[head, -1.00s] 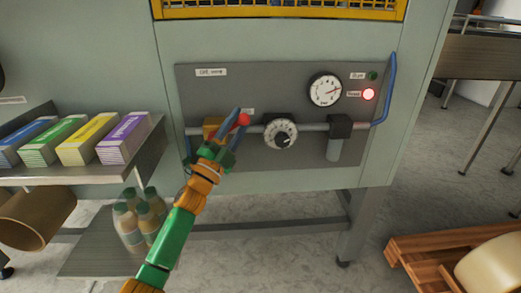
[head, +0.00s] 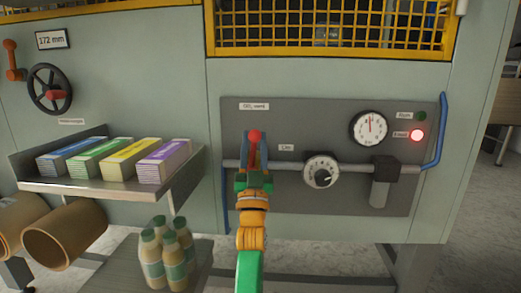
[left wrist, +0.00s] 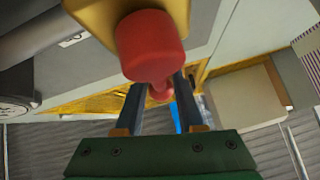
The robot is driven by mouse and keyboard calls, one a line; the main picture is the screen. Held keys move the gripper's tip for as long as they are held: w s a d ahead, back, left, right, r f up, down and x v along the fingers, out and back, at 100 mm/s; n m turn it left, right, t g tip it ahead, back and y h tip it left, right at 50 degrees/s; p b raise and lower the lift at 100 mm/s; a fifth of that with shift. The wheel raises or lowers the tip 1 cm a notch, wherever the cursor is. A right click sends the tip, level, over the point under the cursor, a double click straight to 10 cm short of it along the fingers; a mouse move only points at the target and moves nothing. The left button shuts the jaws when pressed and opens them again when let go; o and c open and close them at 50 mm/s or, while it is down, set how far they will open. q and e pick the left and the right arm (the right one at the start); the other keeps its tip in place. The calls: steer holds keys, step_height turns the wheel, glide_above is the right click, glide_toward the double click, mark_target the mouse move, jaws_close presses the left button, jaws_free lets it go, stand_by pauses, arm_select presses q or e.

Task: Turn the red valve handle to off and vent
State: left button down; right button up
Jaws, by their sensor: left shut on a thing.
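The red valve handle (head: 255,136) shows at the left of the grey control panel, on the pipe line. My left gripper (head: 255,152) is upright in front of it, its fingers shut on the handle. In the left wrist view a large red rounded end of the handle (left wrist: 150,45) shows close up, with a red part between the fingers (left wrist: 160,95). A yellow valve body (left wrist: 98,20) is behind it. In the head view the gripper hides most of the valve. My right gripper is out of view.
On the panel (head: 300,198) are a round pressure gauge (head: 370,128), a lit red lamp (head: 417,135), a dark green lamp (head: 421,116), a black-and-silver dial (head: 321,170) and a blue hose (head: 442,130). A shelf (head: 110,190) with cartons stands left; bottles (head: 165,252) stand below.

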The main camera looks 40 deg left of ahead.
mark_target(252, 167)
arm_select(q)
steer(key=shift+s+a+r+n+g+y, duration=0.2)
steer(key=shift+n+g+y, duration=0.3)
steer(key=shift+n, duration=0.35)
steer(key=shift+s+a+r+n+g+y, duration=0.15)
steer(key=shift+n+g+y, duration=0.25)
steer(key=shift+n+g, duration=0.35)
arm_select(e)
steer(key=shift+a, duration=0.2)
arm_select(q)
steer(key=shift+w+f+n, duration=0.1)
steer(key=shift+n, duration=0.2)
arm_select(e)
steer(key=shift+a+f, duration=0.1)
arm_select(q)
steer(key=c, duration=0.6)
jaws_free()
steer(key=shift+a, duration=0.1)
steer(key=shift+f, duration=0.15)
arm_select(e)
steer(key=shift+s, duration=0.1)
arm_select(q)
steer(key=v, duration=0.6)
steer(key=shift+f+b, duration=0.1)
steer(key=shift+b, duration=0.25)
steer(key=shift+s+d+f, duration=0.25)
steer(key=shift+d+f, duration=0.05)
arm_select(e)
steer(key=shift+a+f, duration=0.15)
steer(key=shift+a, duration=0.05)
